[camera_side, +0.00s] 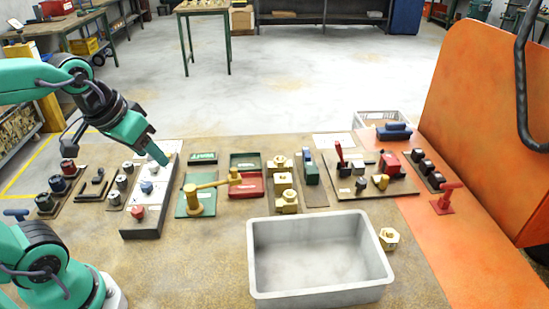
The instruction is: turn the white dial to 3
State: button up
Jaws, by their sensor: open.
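A long grey panel (143,229) stands on the bench at the left and carries a row of dials. No dial markings or the number 3 can be read.
Several dark and grey knobs stand left of the panel. A green plate (189,209) with a brass valve (192,196) is close on its right. An empty grey bin (252,252) fills the front middle, with bare bench to its left.

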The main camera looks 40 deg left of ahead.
jog(key=w+a+n+g, duration=0.1)
jog(key=w+a+n, duration=0.3)
jog(key=w+a, duration=0.1)
jog(key=n+g, duration=0.4)
jog(key=n, duration=0.5)
send_over(153, 164)
jog(key=f, duration=1.1)
jog(key=shift+d+f, duration=0.2)
jog(key=shift+a+f, duration=0.2)
jog(key=shift+a, duration=0.05)
jog(key=shift+f, duration=3.9)
jog(key=c, duration=1)
